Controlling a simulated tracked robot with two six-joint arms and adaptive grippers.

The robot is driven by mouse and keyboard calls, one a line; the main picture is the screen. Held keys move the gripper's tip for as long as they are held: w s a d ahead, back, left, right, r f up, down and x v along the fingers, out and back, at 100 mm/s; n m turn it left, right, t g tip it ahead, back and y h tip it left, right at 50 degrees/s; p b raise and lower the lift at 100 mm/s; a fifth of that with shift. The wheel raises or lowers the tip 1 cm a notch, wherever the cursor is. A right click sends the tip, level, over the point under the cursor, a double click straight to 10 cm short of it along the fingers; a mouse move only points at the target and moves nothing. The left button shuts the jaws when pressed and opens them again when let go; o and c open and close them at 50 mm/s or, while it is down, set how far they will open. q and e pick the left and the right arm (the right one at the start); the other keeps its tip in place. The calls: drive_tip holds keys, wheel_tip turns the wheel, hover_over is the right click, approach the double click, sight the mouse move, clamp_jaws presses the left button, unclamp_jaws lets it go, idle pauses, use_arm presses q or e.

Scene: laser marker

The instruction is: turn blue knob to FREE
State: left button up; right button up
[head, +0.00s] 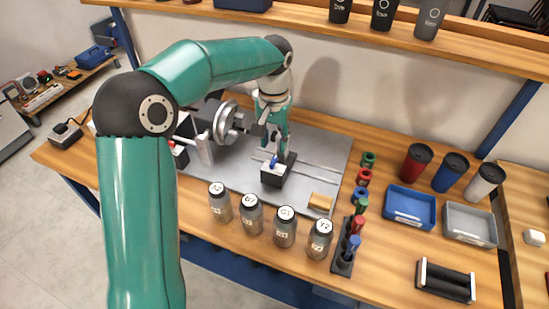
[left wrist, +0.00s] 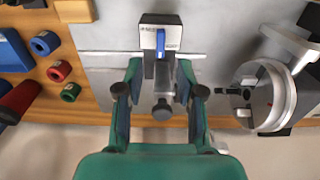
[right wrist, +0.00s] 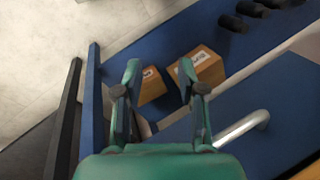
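The blue knob (left wrist: 160,44) is a narrow blue lever on the pale top of a small black block (left wrist: 153,22) in the left wrist view. In the head view the knob (head: 274,161) shows on the block (head: 275,178), on the grey plate. My left gripper (left wrist: 160,70) is open, its two fingers on either side of the line of the knob, pointing at the block. I cannot tell whether it touches the knob. The label on the block is too small to read fully. My right gripper (right wrist: 158,66) is open and empty, low by boxes under the table.
A round metal chuck (head: 229,122) stands left of the block. Several grey bottles (head: 252,213) line the front edge of the plate. A wooden block (head: 320,202), blue tray (head: 410,207) and grey tray (head: 469,224) lie to the right. Cardboard boxes (right wrist: 202,68) are near my right gripper.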

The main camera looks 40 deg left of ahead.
sight(274, 160)
use_arm(q)
wheel_tip(274, 160, down, 6)
drive_tip(key=shift+f, duration=0.2)
clamp_jaws()
drive_tip(key=shift+d, duration=0.1)
